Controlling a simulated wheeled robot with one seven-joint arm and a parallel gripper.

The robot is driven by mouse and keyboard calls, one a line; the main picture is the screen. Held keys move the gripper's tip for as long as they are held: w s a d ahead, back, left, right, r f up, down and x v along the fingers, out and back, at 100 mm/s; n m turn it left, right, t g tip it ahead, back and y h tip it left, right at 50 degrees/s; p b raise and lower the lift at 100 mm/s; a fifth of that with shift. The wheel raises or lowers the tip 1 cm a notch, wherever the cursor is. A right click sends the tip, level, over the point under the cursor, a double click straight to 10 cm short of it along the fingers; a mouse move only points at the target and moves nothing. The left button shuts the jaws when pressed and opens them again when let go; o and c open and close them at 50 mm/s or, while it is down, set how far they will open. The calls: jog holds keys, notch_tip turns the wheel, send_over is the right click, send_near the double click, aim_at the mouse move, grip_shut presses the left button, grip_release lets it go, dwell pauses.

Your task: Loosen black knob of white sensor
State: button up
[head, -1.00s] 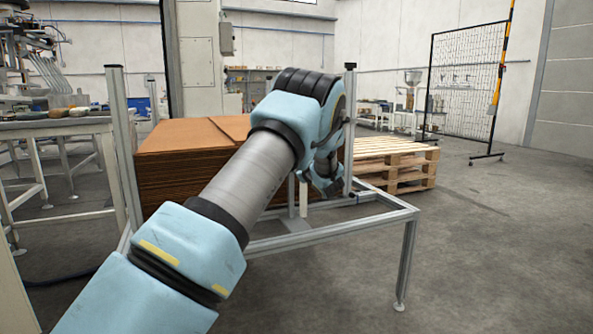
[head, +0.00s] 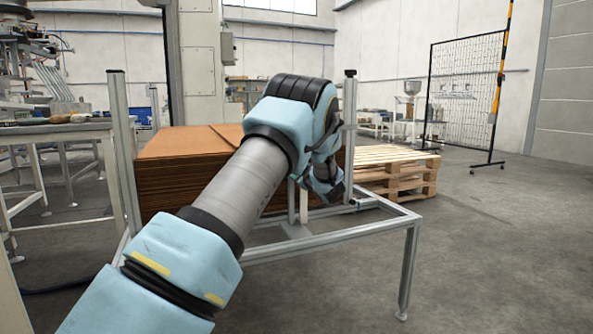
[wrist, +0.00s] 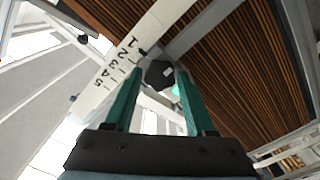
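A black knob (wrist: 158,74) shows in the wrist view, just beyond and between my fingertips. A white strip (wrist: 118,68) marked with numbers 1 to 5 runs diagonally beside it. The white sensor's body cannot be told clearly from the pale parts behind the knob; a small green patch shows there. My gripper (wrist: 159,78) has two teal fingers spread apart, one on each side of the knob, with no clear contact. In the head view my gripper (head: 325,188) is small and dark, low beside the metal frame, and the knob cannot be made out.
A metal frame (head: 335,234) surrounds a stack of brown cardboard sheets (head: 172,186), with uprights close to my arm. Wooden pallets (head: 400,172) lie behind on the right. A worktable (head: 60,130) stands on the left. The floor at right is clear.

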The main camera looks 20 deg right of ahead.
jog(key=o, duration=0.3)
jog(key=shift+r, duration=0.1)
jog(key=s+d, duration=0.1)
jog(key=s, duration=0.9)
jog(key=shift+s+d+p, duration=0.15)
jog(key=shift+s+p, duration=0.2)
jog(key=shift+p, duration=0.1)
